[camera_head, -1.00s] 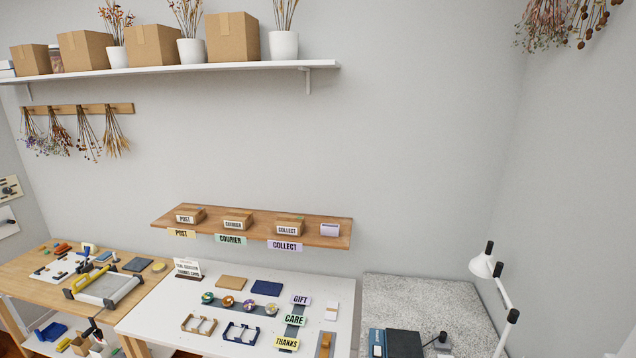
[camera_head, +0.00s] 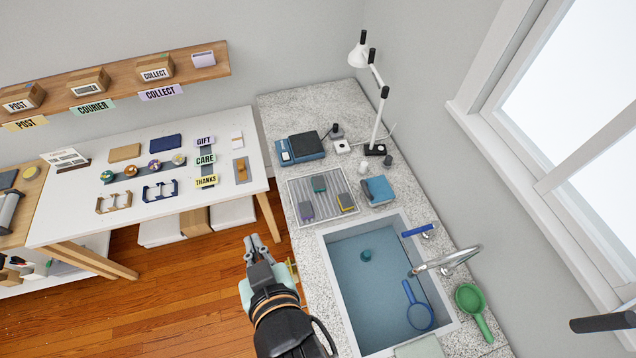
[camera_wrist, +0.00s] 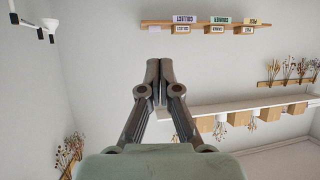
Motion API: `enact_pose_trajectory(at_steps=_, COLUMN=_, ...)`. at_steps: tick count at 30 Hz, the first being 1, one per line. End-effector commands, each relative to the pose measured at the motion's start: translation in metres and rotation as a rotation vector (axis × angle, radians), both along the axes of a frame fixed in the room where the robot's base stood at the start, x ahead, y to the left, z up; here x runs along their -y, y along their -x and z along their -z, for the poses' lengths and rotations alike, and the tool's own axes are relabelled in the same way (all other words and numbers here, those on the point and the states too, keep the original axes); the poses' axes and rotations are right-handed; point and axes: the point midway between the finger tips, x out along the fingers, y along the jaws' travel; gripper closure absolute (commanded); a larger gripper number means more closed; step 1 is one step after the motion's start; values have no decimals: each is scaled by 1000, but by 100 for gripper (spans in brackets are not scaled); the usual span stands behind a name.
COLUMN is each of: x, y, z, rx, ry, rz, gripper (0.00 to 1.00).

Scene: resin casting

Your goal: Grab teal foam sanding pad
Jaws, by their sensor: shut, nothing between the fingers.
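My gripper (camera_head: 256,241) is left of the counter, over the wooden floor, below and left of the rack in the picture. It is shut and empty. In the wrist view its fingers (camera_wrist: 160,66) are together and point toward the wall; no pad shows there.
A sink (camera_head: 345,300) with a blue scoop (camera_head: 417,308) is right of my gripper. A tap (camera_head: 450,260), a blue box (camera_head: 378,190), a dark blue case (camera_head: 301,147) and a white lamp (camera_head: 379,120) stand near the rack. A white table (camera_head: 90,215) is on the left.

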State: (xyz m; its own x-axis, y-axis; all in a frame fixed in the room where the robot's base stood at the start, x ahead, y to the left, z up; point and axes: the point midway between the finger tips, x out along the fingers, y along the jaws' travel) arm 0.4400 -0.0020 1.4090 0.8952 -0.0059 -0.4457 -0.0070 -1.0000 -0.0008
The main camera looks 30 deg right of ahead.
Motion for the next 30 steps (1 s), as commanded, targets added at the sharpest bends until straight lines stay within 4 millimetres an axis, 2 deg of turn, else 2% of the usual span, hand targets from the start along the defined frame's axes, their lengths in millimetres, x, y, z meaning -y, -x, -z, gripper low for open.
enact_pose_trajectory(at_steps=10, x=0, y=0, z=0, rx=0, ry=0, rz=0, gripper=100)
enact_pose_trajectory(at_steps=25, x=0, y=0, z=0, rx=0, ry=0, rz=0, gripper=17)
enact_pose_trajectory(at_steps=30, x=0, y=0, z=0, rx=0, ry=0, rz=0, gripper=17)
